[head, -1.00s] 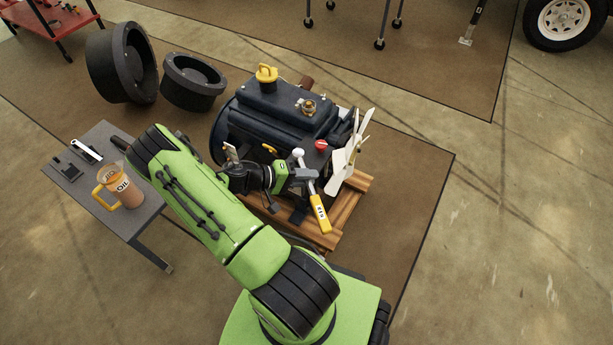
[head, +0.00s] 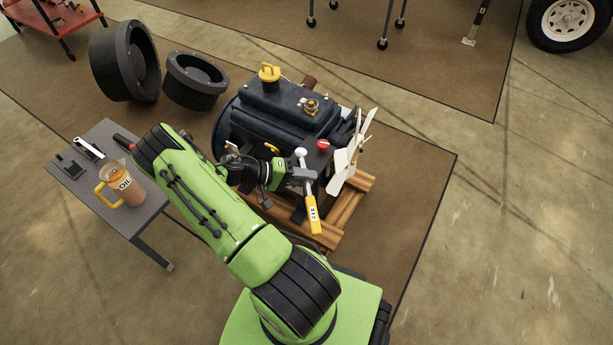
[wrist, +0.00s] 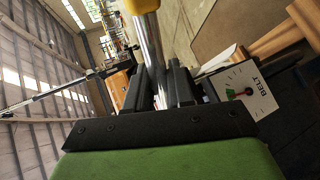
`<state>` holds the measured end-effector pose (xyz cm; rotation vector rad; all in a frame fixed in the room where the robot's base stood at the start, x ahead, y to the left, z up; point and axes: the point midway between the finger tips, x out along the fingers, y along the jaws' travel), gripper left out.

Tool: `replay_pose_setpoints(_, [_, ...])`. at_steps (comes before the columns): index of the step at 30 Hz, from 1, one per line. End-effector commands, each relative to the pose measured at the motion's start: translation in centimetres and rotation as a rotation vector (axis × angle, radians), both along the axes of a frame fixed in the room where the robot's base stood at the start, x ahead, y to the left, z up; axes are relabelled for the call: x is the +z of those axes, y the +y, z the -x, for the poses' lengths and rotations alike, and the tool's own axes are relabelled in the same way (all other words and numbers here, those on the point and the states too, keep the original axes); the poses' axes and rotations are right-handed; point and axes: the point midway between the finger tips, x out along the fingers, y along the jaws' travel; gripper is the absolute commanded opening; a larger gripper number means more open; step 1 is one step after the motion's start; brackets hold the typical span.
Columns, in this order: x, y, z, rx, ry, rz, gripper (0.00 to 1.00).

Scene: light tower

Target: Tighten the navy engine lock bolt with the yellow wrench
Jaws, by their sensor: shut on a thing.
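The navy engine (head: 285,110) sits on a wooden pallet, with a white fan at its right end. My gripper (head: 304,176) is at the engine's near side, shut on the yellow wrench (head: 313,214). The wrench's yellow handle points toward me, and its silver head (head: 300,153) lies against or close to the engine's side. In the wrist view the silver shaft (wrist: 152,50) runs between my black fingers (wrist: 172,88), with part of the yellow handle at the top edge. I cannot make out the lock bolt; whether the wrench head sits on it is unclear.
A belt gauge (wrist: 240,90) is close beside my fingers in the wrist view. The pallet (head: 350,198) sticks out below the fan (head: 350,155). A grey table (head: 120,150) with an oil jug (head: 122,184) stands left of my arm. The floor at right is clear.

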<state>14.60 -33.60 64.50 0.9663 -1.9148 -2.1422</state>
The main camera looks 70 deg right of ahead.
Motion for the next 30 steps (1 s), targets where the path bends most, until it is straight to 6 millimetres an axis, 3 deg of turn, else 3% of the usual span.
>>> replay_pose_setpoints(30, [-0.4, 1.0, -2.0, -0.234, 0.000, -0.009, 0.00])
